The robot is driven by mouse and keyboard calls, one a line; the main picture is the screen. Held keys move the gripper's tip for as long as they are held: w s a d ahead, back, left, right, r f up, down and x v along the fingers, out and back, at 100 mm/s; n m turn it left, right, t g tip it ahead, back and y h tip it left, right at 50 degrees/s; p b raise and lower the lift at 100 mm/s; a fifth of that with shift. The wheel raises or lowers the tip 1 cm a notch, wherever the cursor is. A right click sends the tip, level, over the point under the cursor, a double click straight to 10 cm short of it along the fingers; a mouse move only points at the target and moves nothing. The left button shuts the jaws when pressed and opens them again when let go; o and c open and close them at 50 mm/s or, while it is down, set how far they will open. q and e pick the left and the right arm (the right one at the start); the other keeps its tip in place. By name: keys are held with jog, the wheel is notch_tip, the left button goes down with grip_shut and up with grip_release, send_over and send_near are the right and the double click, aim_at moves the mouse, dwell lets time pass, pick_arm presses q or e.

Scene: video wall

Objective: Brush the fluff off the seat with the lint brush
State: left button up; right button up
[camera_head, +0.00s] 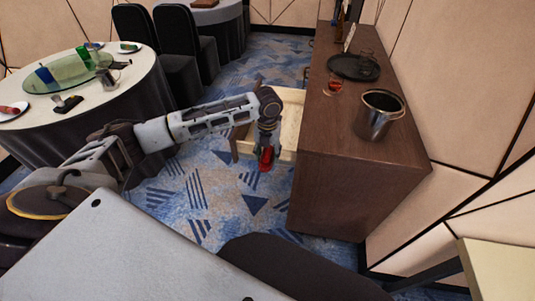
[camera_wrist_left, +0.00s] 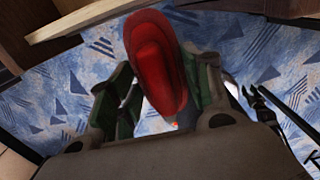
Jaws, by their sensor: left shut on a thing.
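My left gripper (camera_head: 266,150) is shut on the red lint brush (camera_head: 266,159), in front of the open drawer. The lint brush also shows in the left wrist view (camera_wrist_left: 152,60), with a red pad inside a darker red rim, between the green-sided fingers. Patterned carpet lies beneath it. Dark chairs (camera_head: 180,30) stand by the round tables at the upper left, their seats partly hidden. I cannot make out fluff on any seat. My right gripper is not in view.
A brown sideboard (camera_head: 345,180) stands at the right with its pale drawer (camera_head: 292,112) open. A metal bucket (camera_head: 378,117) and a black tray (camera_head: 353,67) are on top. A laid round table (camera_head: 110,100) is at the left. Blue carpet (camera_head: 190,195) between is clear.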

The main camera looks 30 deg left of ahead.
aim_at(272, 162)
pick_arm(q)
jog(key=shift+w+r, duration=0.15)
jog(key=shift+r, duration=0.05)
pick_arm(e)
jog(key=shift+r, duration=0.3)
pick_arm(q)
jog(key=shift+r+p, duration=0.2)
jog(key=shift+p, duration=0.15)
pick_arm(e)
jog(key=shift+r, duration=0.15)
